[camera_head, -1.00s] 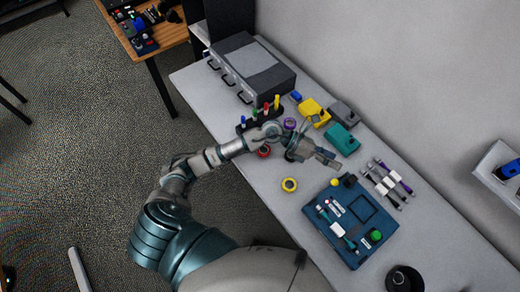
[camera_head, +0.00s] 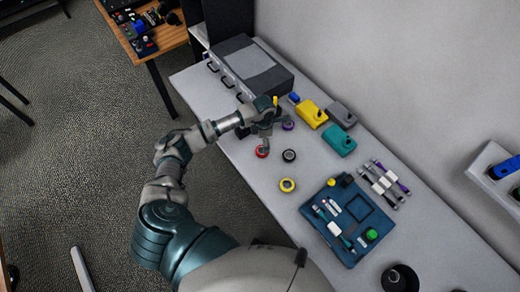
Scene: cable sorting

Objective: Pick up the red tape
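The red tape (camera_head: 262,152) is a small red ring with a dark centre, lying on the grey table near its front edge. My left gripper (camera_head: 272,132) is above and just behind it, with its fingers spread apart. One finger reaches down close to the tape's far side and partly covers it; I cannot tell whether they touch. Nothing shows held in the gripper. My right gripper is not in view.
A blue tray (camera_head: 343,250) with tools is at right. Yellow (camera_head: 312,113) and teal (camera_head: 339,140) devices stand behind. A grey drawer unit (camera_head: 250,66) is at the back left.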

